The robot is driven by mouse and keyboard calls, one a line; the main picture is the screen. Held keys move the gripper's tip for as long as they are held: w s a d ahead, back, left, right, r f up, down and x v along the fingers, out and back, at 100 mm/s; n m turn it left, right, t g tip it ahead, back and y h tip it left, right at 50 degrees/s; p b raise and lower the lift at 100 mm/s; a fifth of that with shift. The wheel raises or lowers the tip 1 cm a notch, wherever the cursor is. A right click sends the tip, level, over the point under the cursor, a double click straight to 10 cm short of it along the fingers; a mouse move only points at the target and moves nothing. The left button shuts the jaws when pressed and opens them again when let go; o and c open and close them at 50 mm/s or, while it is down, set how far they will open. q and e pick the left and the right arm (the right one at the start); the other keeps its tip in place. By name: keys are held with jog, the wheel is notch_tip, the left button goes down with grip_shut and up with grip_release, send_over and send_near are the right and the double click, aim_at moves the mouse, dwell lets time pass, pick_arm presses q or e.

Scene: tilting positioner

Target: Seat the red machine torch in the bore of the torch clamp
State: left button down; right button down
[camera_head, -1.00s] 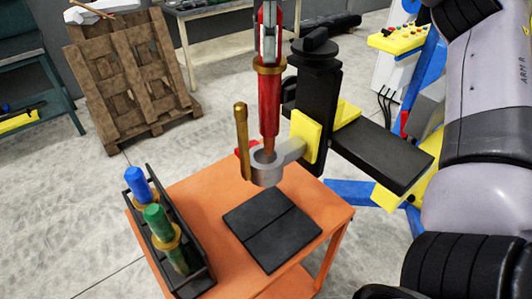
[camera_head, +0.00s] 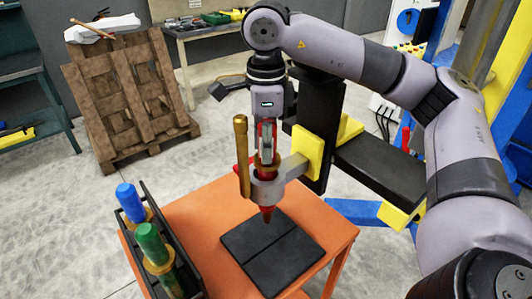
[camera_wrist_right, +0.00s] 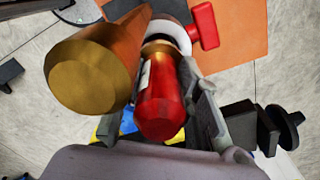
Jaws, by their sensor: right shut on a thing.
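The red machine torch (camera_head: 267,213) stands upright through the ring of the torch clamp (camera_head: 268,188). Its tapered red lower end shows below the ring, and its brass collar is at the ring's top; whether it touches cannot be told. My right gripper (camera_head: 266,150) points down just above the clamp, shut on the torch's upper part. In the right wrist view the torch's red rear end (camera_wrist_right: 160,105) lies between the fingers, and part of the pale clamp ring shows beyond. A red knob (camera_wrist_right: 205,25) sits beside the ring. My left gripper is not in view.
A brass post (camera_head: 241,155) stands close left of the gripper. A black rack (camera_head: 196,272) holds a blue torch (camera_head: 131,202) and a green torch (camera_head: 152,243). A black pad (camera_head: 272,252) lies on the orange table (camera_head: 318,222). A dark column (camera_head: 318,100) stands behind the clamp.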

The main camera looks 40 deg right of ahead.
jog(key=shift+w+d+f, duration=0.1)
jog(key=shift+f, duration=1.4)
jog(key=c, duration=1.2)
grip_release()
notch_tip(320, 180, up, 12)
jog(key=shift+r, duration=0.15)
